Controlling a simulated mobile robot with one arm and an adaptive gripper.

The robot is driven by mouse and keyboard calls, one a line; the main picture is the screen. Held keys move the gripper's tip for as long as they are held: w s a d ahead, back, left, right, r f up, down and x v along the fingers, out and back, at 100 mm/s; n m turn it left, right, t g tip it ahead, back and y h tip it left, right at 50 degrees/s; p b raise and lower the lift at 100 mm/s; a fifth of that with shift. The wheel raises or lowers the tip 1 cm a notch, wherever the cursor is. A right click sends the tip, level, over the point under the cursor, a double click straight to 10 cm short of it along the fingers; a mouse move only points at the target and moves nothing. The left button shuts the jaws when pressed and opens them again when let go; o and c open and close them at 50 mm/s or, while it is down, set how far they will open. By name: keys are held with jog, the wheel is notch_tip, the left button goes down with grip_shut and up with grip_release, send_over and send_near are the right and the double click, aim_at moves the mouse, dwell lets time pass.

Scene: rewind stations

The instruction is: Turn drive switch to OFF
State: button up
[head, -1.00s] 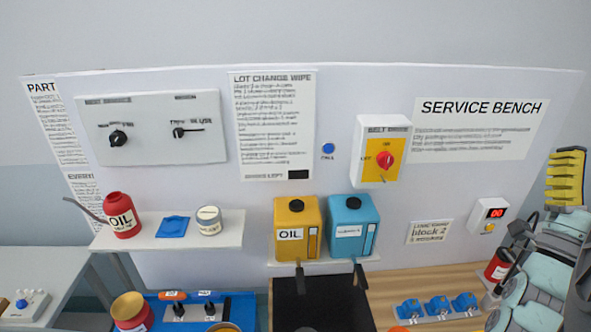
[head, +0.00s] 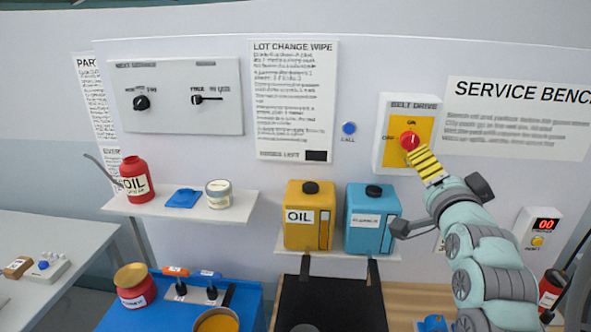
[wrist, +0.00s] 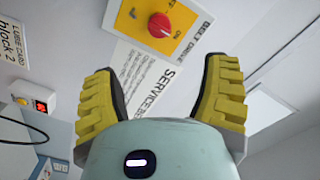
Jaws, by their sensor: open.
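The belt drive switch is a red rotary knob (head: 409,140) on a yellow plate (head: 427,129), in a white box labelled BELT DRIVE on the wall panel. In the head view my gripper (head: 424,160) is just below and right of the knob, its yellow fingers reaching up toward it. In the wrist view the red knob (wrist: 160,25) shows beyond the fingertips, at the top, with a gap between. My gripper's two yellow ridged fingers (wrist: 162,75) are spread apart with nothing between them. The knob's exact pointer position is hard to read.
A blue call button (head: 348,128) is left of the switch box. A yellow oil can (head: 309,230) and a blue can (head: 371,235) stand on a small shelf below. A red counter display (head: 545,226) is at the right.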

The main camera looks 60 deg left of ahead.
aim_at(411, 143)
jog(key=x, duration=0.9)
jog(key=shift+w+a+r, duration=0.1)
jog(key=shift+a+r, duration=0.05)
jog(key=shift+p+x, duration=1.4)
jog(key=shift+x, duration=0.85)
jog(key=shift+w+a+p, duration=0.35)
jog(key=shift+w+a, duration=0.1)
jog(key=shift+a, duration=0.1)
jog(key=shift+d+f, duration=0.1)
jog(key=shift+f, duration=0.1)
jog(key=c, duration=1.2)
